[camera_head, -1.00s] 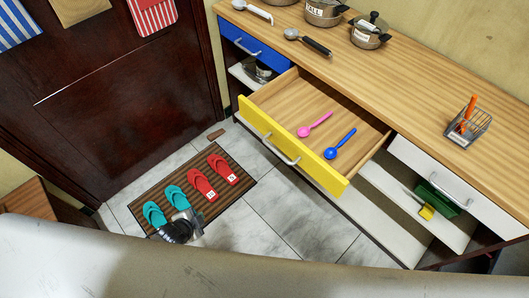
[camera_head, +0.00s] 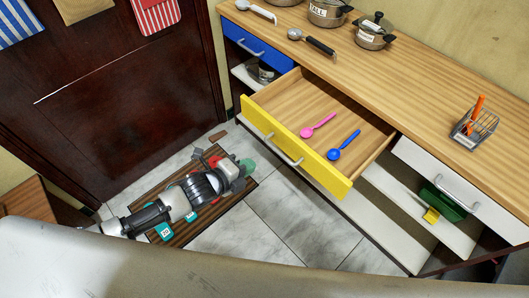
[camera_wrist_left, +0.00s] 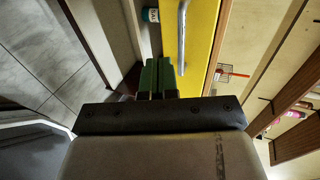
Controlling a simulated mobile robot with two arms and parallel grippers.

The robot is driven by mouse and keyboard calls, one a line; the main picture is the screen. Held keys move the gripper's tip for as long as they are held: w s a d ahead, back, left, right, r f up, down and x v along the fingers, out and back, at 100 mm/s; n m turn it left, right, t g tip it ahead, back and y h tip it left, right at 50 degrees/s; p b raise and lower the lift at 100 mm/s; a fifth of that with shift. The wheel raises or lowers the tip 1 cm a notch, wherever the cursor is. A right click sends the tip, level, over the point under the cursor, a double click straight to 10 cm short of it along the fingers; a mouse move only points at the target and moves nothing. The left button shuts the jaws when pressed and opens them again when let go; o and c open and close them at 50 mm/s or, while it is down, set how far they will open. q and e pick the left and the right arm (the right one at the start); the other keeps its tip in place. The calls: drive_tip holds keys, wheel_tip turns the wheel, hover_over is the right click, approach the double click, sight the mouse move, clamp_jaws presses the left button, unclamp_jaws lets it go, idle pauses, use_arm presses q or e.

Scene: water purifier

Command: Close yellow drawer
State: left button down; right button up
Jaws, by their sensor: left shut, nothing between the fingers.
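The yellow drawer (camera_head: 300,150) is pulled out from the wooden counter, with a metal handle (camera_head: 284,150) on its front. A pink spoon (camera_head: 318,125) and a blue spoon (camera_head: 343,145) lie inside it. My left gripper (camera_head: 247,167) is over the floor mat, in front of the drawer and apart from it in the head view. In the left wrist view its green fingers (camera_wrist_left: 158,76) are shut and empty. The yellow front (camera_wrist_left: 203,42) and handle (camera_wrist_left: 182,36) show just beyond them. My right gripper is out of view.
A blue drawer (camera_head: 242,41) and a white drawer (camera_head: 457,187) flank the yellow one and are shut. Pots, a ladle and a wire utensil basket (camera_head: 474,127) stand on the counter (camera_head: 400,85). Slippers on the striped mat (camera_head: 228,204) are partly hidden by my arm.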

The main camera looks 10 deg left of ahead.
use_arm(q)
drive_tip(key=w+d, duration=0.4)
drive_tip(key=w, duration=0.1)
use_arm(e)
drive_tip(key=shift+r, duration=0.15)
use_arm(q)
drive_tip(key=shift+d+f, duration=0.1)
